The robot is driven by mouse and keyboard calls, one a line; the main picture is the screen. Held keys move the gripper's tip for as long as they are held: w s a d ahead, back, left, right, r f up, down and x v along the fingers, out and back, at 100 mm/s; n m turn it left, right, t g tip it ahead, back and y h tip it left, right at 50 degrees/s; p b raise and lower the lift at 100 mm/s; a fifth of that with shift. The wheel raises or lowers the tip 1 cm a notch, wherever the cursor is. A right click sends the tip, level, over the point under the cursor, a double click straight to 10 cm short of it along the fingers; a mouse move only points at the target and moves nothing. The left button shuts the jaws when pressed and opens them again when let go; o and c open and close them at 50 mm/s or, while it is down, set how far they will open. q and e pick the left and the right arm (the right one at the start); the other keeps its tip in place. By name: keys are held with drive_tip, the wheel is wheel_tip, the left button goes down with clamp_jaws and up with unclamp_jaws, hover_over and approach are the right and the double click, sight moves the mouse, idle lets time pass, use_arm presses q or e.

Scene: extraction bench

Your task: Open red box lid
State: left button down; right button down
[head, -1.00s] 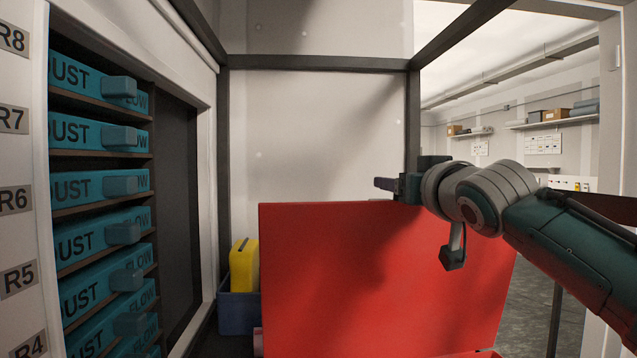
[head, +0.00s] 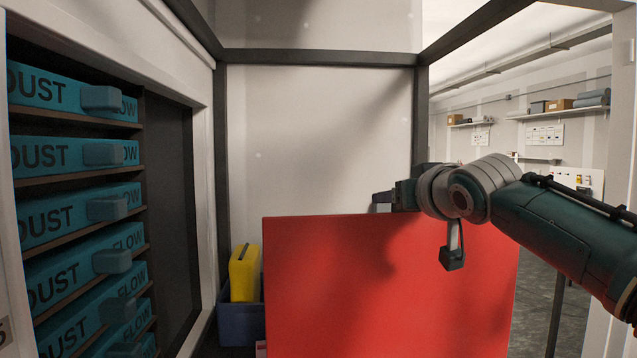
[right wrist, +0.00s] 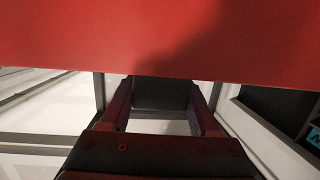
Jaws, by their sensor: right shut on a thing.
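The red box lid (head: 370,290) stands up as a broad, nearly upright red panel in the lower middle of the head view. Its lower edge is out of view, and the box behind or below it is mostly hidden. My left gripper is not in view.
A rack with several teal drawers (head: 75,155) stands at the left. A blue bin (head: 240,325) holding a yellow case (head: 244,273) sits beside the lid. A dark frame post (head: 421,110) stands behind my right gripper. The air above the lid is open.

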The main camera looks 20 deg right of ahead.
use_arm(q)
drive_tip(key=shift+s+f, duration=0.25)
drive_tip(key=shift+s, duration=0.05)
use_arm(e)
drive_tip(key=shift+w+d+f, duration=0.1)
drive_tip(key=shift+w+f, duration=0.05)
drive_tip(key=shift+w, duration=0.25)
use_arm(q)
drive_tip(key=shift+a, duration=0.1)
use_arm(e)
drive_tip(key=shift+c, duration=0.6)
unclamp_jaws()
drive_tip(key=shift+s, duration=0.1)
use_arm(q)
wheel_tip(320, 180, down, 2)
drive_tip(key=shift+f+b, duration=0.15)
drive_tip(key=shift+b, duration=1.05)
use_arm(e)
drive_tip(key=v, duration=1)
drive_tip(key=shift+r, duration=0.25)
